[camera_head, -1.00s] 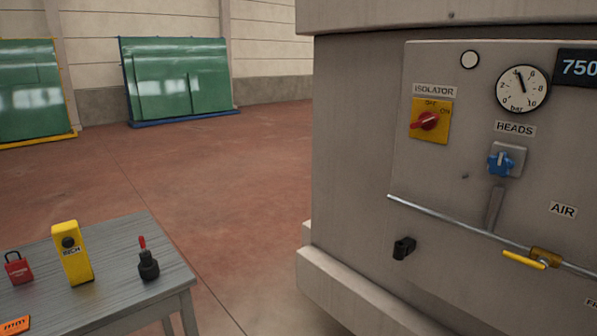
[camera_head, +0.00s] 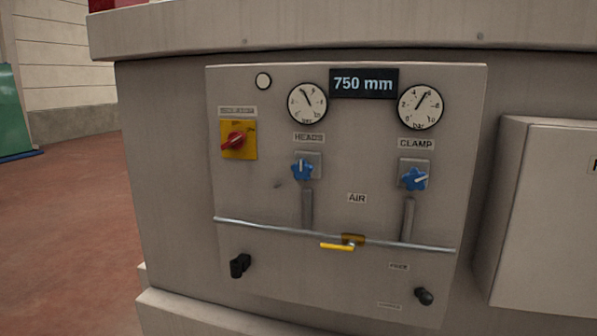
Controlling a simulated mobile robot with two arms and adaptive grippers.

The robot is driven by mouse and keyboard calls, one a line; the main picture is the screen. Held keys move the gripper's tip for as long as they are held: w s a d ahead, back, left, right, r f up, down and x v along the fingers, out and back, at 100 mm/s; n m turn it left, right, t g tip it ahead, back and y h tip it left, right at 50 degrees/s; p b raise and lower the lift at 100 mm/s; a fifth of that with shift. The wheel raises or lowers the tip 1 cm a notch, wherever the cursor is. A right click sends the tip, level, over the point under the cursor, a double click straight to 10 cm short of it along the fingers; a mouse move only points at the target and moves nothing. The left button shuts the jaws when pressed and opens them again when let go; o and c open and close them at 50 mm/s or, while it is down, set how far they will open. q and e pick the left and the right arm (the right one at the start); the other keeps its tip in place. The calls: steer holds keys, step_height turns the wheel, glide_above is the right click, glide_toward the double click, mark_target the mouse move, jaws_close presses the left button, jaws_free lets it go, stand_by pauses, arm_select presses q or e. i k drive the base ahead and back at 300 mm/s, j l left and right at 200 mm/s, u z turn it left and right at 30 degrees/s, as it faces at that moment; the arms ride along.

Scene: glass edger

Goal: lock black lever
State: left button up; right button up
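Two black fittings sit low on the grey machine panel (camera_head: 260,200). A black lever-like handle (camera_head: 239,265) is at the lower left, with its upper part tilted to the right. A black knob on a short stem (camera_head: 424,296) is at the lower right, below and beside small labels that are too blurred to read surely. I cannot tell which of the two is the black lever of the task. Neither of my grippers shows in the head view.
The panel carries a red-and-yellow isolator switch (camera_head: 238,140), blue HEADS knob (camera_head: 302,170), blue CLAMP knob (camera_head: 414,179), and an air pipe (camera_head: 280,229) with a yellow valve handle (camera_head: 338,246). A grey box (camera_head: 550,220) juts out at right. Open floor (camera_head: 70,230) lies left.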

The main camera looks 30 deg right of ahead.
mark_target(425, 298)
steer(key=z, duration=1.8)
